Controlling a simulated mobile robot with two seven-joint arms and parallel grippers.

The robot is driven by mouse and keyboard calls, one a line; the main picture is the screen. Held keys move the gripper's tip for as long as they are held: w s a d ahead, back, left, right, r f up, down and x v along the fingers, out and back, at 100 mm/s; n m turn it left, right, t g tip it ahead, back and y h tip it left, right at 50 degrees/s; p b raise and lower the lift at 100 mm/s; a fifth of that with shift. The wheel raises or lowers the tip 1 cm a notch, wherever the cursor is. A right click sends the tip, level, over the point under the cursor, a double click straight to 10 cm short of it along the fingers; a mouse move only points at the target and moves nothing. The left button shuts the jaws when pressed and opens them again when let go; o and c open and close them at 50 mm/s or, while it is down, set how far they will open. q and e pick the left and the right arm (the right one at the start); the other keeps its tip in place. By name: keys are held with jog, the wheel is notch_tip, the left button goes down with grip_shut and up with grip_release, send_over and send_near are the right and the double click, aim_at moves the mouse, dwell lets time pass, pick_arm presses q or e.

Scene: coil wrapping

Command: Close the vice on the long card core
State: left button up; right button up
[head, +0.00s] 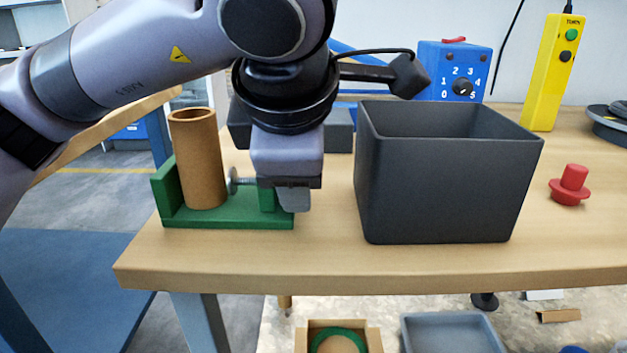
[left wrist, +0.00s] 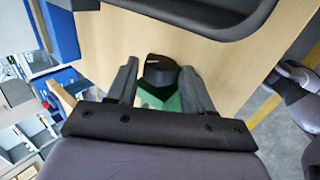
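The long card core (head: 200,165) is a brown tube standing upright in the green vice (head: 225,218) at the left of the table in the head view. The vice's silver screw pad (head: 233,181) is close to the core's right side; I cannot tell if they touch. My left gripper (head: 292,198) points down over the vice's right end and hides the screw's outer end. In the left wrist view, my left gripper (left wrist: 160,72) is open, its fingers on either side of a dark knob (left wrist: 161,68), with green vice parts below it. My right gripper is not in view.
A dark grey bin (head: 445,190) stands right of the vice. A red flanged plug (head: 571,185), a blue dial box (head: 455,72) and a yellow button post (head: 556,70) are further right and back. The table's front edge (head: 350,278) is near the vice.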

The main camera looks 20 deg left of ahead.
pick_arm(q)
jog(key=c, duration=0.4)
jog(key=g+p, duration=0.1)
jog(key=p, duration=0.1)
jog(key=r+g+p, duration=0.1)
jog(key=p, duration=0.1)
jog(key=shift+w+a+g+h, duration=0.1)
jog(key=shift+w+g+h, duration=0.2)
jog(key=shift+h, duration=0.1)
jog(key=shift+w+f+g+p, duration=0.1)
jog(key=shift+f+g+p, duration=0.1)
jog(key=shift+g+p, duration=0.3)
jog(key=shift+f, duration=0.1)
jog(key=g+p, duration=0.2)
jog(key=p, duration=0.1)
jog(key=h+p, duration=0.1)
jog(key=shift+w+a+r+g, duration=0.1)
jog(key=shift+w+r+g, duration=0.2)
jog(key=shift+g, duration=0.1)
jog(key=shift+f+g+p, duration=0.1)
jog(key=shift+g+p, duration=0.2)
jog(key=shift+p, duration=0.2)
jog(key=shift+f, duration=0.2)
